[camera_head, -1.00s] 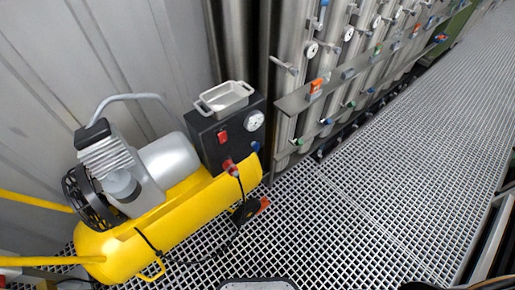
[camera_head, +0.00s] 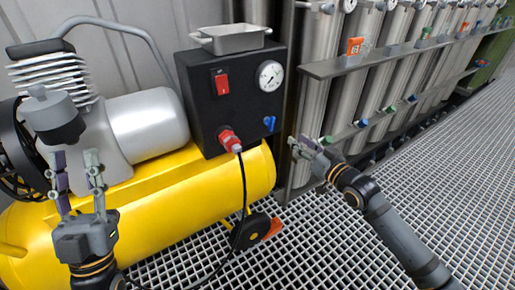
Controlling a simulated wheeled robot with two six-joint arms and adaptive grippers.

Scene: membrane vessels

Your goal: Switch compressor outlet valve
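The yellow compressor (camera_head: 180,195) fills the left of the head view, with a black control box (camera_head: 196,83) on its right end. The box carries a red switch (camera_head: 221,83), a round gauge (camera_head: 270,76), a red outlet fitting (camera_head: 229,139) with a black hose, and a small blue valve handle (camera_head: 270,124). My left gripper (camera_head: 78,165) is raised in front of the compressor's motor, fingers apart and empty. My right gripper (camera_head: 305,146) is just right of and slightly below the blue handle, apart from it as far as I can see. Its fingers look spread and empty.
A grey tray (camera_head: 232,40) sits on top of the box. Steel vessels (camera_head: 320,50) with a rail (camera_head: 335,67), gauges and small valves stand at the right. A black reel-like part (camera_head: 252,236) with an orange piece lies below the tank. The grating floor (camera_head: 470,150) at right is clear.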

